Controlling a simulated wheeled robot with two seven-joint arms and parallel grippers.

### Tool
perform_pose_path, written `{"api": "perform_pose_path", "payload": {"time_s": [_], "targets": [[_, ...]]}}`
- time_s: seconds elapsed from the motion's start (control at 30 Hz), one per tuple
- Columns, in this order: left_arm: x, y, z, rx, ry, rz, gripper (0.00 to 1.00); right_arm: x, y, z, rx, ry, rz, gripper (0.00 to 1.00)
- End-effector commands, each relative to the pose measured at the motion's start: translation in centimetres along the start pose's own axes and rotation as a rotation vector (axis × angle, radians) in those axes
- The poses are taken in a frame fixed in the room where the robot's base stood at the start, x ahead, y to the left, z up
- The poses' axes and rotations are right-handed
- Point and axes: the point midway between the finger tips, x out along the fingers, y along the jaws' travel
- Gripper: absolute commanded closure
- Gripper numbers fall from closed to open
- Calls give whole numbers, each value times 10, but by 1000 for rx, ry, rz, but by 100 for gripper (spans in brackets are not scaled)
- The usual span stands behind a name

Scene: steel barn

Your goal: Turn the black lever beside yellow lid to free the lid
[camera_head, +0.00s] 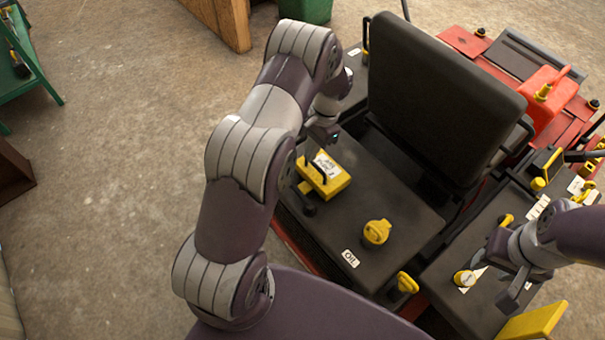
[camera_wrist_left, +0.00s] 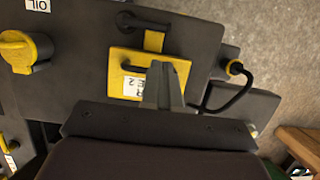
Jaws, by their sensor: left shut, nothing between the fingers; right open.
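The yellow lid (camera_head: 337,187) lies on the black deck in front of the seat. It has a black handle and a white label. The black lever (camera_head: 308,209) is beside the lid's lower-left side. In the left wrist view the lever (camera_wrist_left: 148,22) lies along the lid's upper side, its round knob toward the left. My left gripper (camera_head: 325,134) is shut and empty, behind the lid in the head view. Its fingers (camera_wrist_left: 162,80) cover part of the lid in the wrist view, apart from the lever. My right gripper (camera_head: 492,277) is open over the right-hand deck.
A yellow oil cap (camera_head: 377,232) stands right of the lid. The tall black seat (camera_head: 440,95) rises behind. A black hose (camera_wrist_left: 238,95) curves beside the lid. Open floor (camera_head: 100,190) lies left.

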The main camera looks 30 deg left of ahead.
Motion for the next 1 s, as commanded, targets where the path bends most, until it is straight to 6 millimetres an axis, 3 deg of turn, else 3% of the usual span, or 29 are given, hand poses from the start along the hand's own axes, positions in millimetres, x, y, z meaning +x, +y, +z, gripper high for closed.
{"api": "perform_pose_path", "payload": {"time_s": [0.43,0.8,1.0], "targets": [[11,-2,-2,6,-7,0,100,-2,0,0,0,0,0,57],[77,-2,-1,5,-7,0,100,-14,0,-2,0,0,0,57],[99,-2,-2,5,-5,0,100,-16,0,-2,0,0,0,57]]}}
